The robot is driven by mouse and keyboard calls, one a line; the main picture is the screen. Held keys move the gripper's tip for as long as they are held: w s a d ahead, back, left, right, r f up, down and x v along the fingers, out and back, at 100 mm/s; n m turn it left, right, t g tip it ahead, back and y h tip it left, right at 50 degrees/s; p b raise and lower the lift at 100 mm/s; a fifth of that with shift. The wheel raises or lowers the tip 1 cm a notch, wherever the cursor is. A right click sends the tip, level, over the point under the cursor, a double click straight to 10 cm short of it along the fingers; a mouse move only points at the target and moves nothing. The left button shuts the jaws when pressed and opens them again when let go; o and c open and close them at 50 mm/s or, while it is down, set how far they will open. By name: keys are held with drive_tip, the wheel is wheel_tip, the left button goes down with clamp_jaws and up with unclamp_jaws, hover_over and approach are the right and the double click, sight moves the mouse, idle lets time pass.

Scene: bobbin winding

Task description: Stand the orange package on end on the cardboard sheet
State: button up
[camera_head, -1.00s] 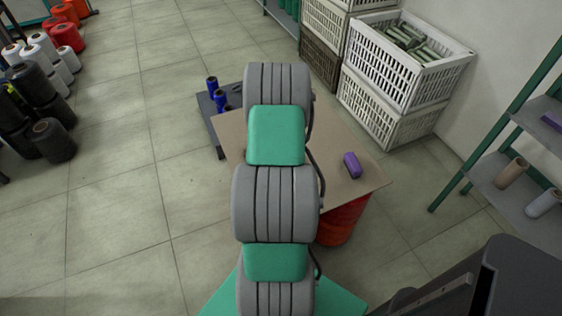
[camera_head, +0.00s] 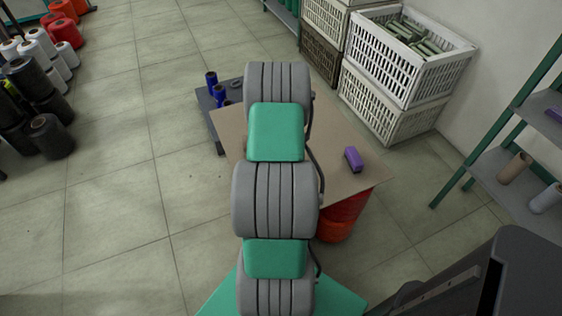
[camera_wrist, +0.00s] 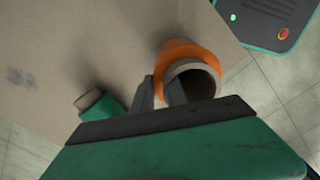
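The orange package (camera_wrist: 190,51) shows in the wrist view on or just above the cardboard sheet (camera_wrist: 85,40), near the sheet's edge. Its pale tube end and dark bore face the camera at a slant. My gripper (camera_wrist: 160,88) is at the tube's near end: one finger is left of the package, the other overlaps the bore. The fingers are a small gap apart; whether they press on the tube wall is not clear. The package's far end is hidden. In the head view my arm covers the gripper and package; the cardboard sheet (camera_head: 330,181) shows around it.
A purple object (camera_head: 353,159) lies on the sheet's right part. Blue spools (camera_head: 215,90) stand on a dark platform behind. White crates (camera_head: 390,105) and a shelf (camera_head: 520,165) stand right; open floor lies left.

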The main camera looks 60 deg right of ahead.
drive_tip(key=o, duration=0.5)
drive_tip(key=shift+o, duration=0.2)
wheel_tip(320, 180, up, 8)
